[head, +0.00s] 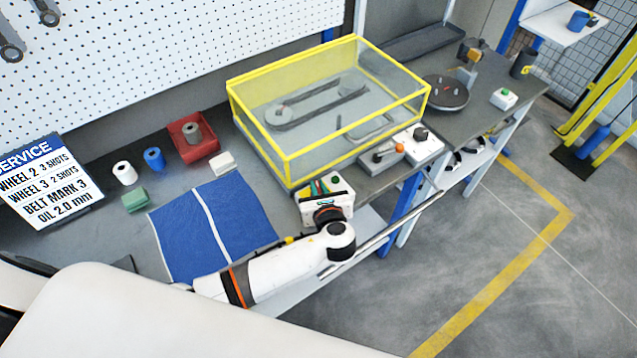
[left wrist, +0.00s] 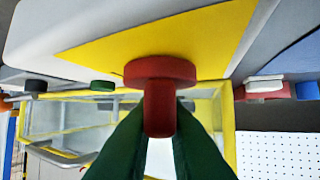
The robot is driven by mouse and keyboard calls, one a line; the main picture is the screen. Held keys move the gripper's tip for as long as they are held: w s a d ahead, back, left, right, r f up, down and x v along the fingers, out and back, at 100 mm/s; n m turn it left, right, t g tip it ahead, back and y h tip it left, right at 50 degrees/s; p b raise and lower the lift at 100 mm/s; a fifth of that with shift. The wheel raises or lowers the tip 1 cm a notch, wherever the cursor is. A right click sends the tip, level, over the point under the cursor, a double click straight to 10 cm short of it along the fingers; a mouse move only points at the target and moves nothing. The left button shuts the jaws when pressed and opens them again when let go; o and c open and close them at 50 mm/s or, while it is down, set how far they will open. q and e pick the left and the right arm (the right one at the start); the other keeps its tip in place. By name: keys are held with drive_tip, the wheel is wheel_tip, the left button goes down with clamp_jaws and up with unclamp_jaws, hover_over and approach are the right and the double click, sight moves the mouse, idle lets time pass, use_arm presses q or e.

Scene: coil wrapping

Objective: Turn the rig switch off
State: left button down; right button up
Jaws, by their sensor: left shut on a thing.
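The rig switch shows in the left wrist view as a red handle (left wrist: 158,72) with a round base and a narrow grip, set on a yellow plate (left wrist: 210,40) on a white box. In the head view this white box (head: 346,203) stands at the bench's front edge, before the yellow-framed guard. My left gripper (head: 318,190) reaches it from the front. Its green fingers (left wrist: 160,122) in the left wrist view are shut on the red handle's grip, one on each side. In the head view the gripper hides most of the handle. My right gripper is not in view.
The clear guard (head: 290,160) with yellow edges stands right behind the box. A lever unit (head: 382,158) and a white box with a black knob (head: 421,134) are to its right. A blue cloth (head: 185,240) lies left. A red tray (head: 190,152) holds a grey spool.

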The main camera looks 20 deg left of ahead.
use_arm(q)
drive_tip(key=shift+n+g+y+p, duration=0.4)
drive_tip(key=shift+n+g+y, duration=1.3)
drive_tip(key=shift+n+y, duration=0.4)
drive_tip(key=c, duration=1.5)
unclamp_jaws()
drive_tip(key=shift+o, duration=0.2)
drive_tip(key=shift+r, duration=0.1)
